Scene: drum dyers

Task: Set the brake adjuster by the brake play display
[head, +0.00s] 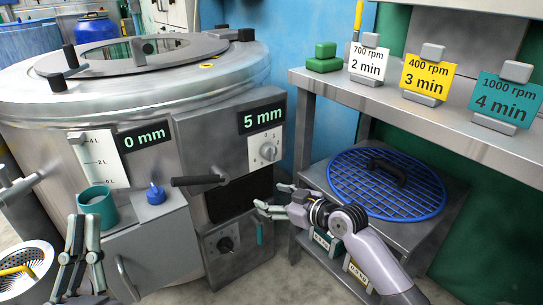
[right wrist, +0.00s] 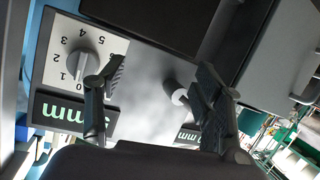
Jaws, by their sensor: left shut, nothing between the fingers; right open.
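The brake adjuster (head: 268,150) looks to be the pale knob on a white numbered dial at the machine's front right. The right wrist view shows this knob (right wrist: 82,66) upside down, with numbers 0 to 5 around it. A display reading 5 mm (head: 263,118) is just above the dial; another display reading 0 mm (head: 144,136) is further left. I cannot read a label telling which is brake play. My right gripper (head: 272,197) is open and empty, below the dial and apart from it. My left gripper (head: 84,222) is shut and empty at the lower left.
A black lever (head: 198,181) sticks out left of the dial. A steel shelf (head: 350,92) with rpm cards and a blue grate (head: 345,197) is at right.

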